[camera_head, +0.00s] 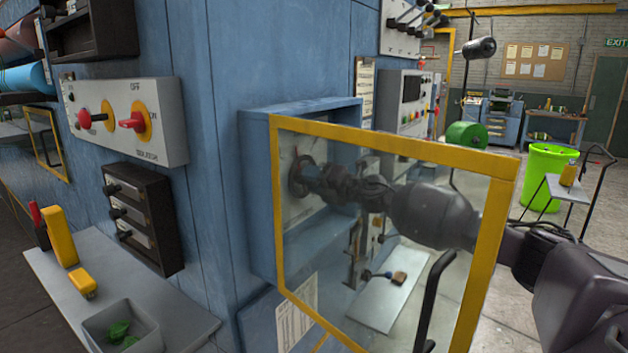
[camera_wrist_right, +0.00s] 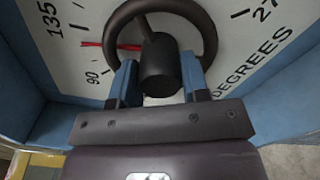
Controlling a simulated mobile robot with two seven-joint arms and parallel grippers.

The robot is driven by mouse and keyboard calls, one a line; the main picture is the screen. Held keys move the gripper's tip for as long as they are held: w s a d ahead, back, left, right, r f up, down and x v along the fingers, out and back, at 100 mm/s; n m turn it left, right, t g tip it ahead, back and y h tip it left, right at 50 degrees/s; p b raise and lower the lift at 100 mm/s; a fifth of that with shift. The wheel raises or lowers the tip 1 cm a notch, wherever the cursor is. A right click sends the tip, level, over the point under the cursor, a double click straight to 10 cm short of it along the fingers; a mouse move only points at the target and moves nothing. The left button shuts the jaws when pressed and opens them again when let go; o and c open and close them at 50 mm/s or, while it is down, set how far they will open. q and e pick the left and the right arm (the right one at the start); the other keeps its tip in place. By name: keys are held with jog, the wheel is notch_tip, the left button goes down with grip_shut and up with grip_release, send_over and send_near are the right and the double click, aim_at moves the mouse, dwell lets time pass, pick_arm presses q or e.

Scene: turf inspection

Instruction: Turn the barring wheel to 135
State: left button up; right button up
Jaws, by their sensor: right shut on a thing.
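The barring wheel (camera_wrist_right: 206,30) is a dark ring with a spoke and a thick cylindrical hub, on a white dial with black marks. A red pointer (camera_wrist_right: 100,45) lies between the 90 and 135 marks. In the head view the wheel (camera_head: 300,176) sits inside a blue box on the machine, seen through a clear door pane. My right gripper (camera_wrist_right: 158,80) is shut on the wheel, its blue fingers on both sides of the hub. In the head view my right gripper (camera_head: 322,182) is dim behind the pane. My left gripper is out of view.
The yellow-framed clear door (camera_head: 400,145) stands open in front of my right arm, with a dark handle (camera_head: 434,298). A control panel (camera_head: 125,120) with red knobs is at left. A grey shelf (camera_head: 165,300) below it carries yellow items and a grey bin.

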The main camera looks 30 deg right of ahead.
jog(key=shift+m, duration=0.8)
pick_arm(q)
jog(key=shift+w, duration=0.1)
pick_arm(e)
jog(key=o, duration=0.9)
jog(key=shift+o, duration=0.2)
jog(key=shift+s, duration=0.1)
pick_arm(q)
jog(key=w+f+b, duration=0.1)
jog(key=b, duration=0.2)
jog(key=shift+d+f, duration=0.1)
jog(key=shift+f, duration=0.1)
pick_arm(e)
jog(key=v, duration=1)
jog(key=shift+s+d, duration=0.15)
jog(key=shift+s, duration=0.1)
